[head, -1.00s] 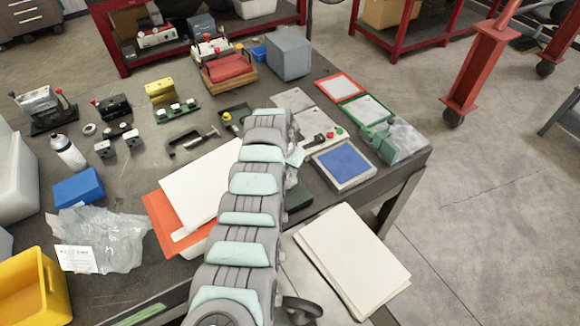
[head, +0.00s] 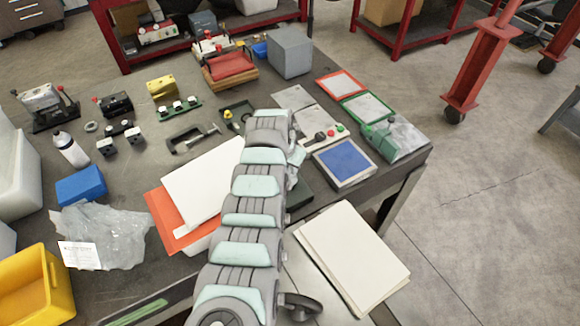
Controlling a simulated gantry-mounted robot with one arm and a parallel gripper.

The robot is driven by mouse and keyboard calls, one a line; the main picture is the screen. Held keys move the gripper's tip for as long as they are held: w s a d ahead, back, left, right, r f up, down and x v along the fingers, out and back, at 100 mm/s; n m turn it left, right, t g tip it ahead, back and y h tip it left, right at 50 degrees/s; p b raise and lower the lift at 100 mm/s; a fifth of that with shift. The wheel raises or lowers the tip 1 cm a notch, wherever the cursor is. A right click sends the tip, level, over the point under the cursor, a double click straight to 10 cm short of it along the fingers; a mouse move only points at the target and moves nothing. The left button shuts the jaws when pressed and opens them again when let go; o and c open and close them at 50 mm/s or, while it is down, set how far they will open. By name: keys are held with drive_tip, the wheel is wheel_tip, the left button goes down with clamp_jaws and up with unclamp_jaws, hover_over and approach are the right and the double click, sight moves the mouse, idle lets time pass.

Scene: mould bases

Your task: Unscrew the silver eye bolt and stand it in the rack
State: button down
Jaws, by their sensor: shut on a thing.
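My jointed grey and pale-green arm crosses the middle of the head view from the bottom edge up over the table. Its far end bends down out of sight behind its own links. My gripper's jaws are hidden there, and I cannot see what they hold. The silver eye bolt is not visible. I cannot make out the rack. A dark green block (head: 297,194) shows partly beside the arm, mostly hidden by it.
Left of the arm lie white sheets over an orange folder (head: 165,213), a clear plastic bag (head: 105,238), a blue block (head: 81,186) and a yellow bin (head: 38,288). Right of it are a blue-topped panel (head: 345,162) and a white pad (head: 352,258). A clamp (head: 190,139) lies beyond.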

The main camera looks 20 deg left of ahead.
drive_tip(key=shift+f+b, duration=0.45)
drive_tip(key=shift+f, duration=0.05)
idle(0.8)
drive_tip(key=shift+f+b, duration=0.95)
drive_tip(key=shift+f, duration=0.25)
drive_tip(key=c, duration=1.3)
unclamp_jaws()
drive_tip(key=shift+r, duration=0.5)
drive_tip(key=b+v, duration=0.1)
drive_tip(key=v, duration=0.9)
drive_tip(key=shift+s, duration=0.1)
